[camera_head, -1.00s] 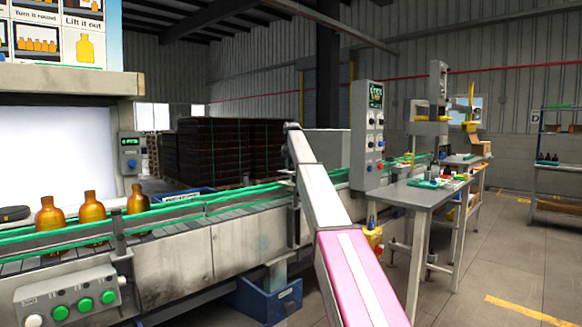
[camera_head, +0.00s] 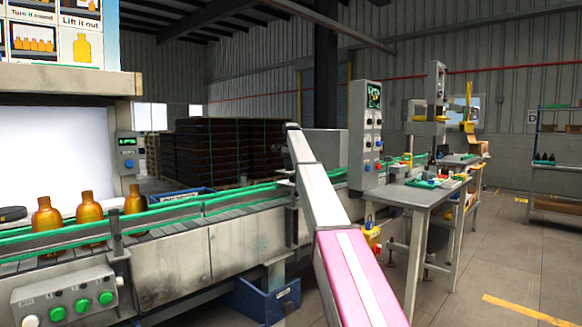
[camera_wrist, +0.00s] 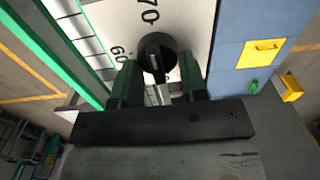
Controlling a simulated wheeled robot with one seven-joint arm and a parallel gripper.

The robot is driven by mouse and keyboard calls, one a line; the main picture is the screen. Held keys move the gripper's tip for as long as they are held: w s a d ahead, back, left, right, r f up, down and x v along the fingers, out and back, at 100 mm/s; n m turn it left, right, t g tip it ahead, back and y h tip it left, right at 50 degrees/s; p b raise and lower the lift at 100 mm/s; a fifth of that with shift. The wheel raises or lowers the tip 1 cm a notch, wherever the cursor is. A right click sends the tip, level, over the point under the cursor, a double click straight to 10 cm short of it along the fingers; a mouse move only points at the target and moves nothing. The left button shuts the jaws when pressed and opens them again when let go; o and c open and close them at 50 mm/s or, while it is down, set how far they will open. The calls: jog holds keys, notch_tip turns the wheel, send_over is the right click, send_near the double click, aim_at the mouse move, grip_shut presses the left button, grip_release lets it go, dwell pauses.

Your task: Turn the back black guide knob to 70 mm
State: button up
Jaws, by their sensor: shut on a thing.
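In the wrist view, a round black knob (camera_wrist: 157,52) with a pale pointer line sits on a white scale plate (camera_wrist: 110,18). The number 70 is above the knob and 60 is to its left. The pointer line runs toward the bottom of the picture. My gripper (camera_wrist: 159,75) is shut on the knob, with one dark green finger on each side. The finger contact areas are partly hidden. In the head view my arm reaches toward the conveyor, and the knob and gripper cannot be made out there.
A green guide rail (camera_wrist: 55,50) runs along the left of the wrist view. A blue surface with a yellow square (camera_wrist: 262,53) is at the right. In the head view, amber bottles (camera_head: 89,221) stand on the conveyor, and a grey worktable (camera_head: 410,192) stands right of my arm.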

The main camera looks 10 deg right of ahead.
dwell(0.5)
jog(key=o, duration=0.9)
notch_tip(320, 180, up, 11)
jog(key=shift+f, duration=0.1)
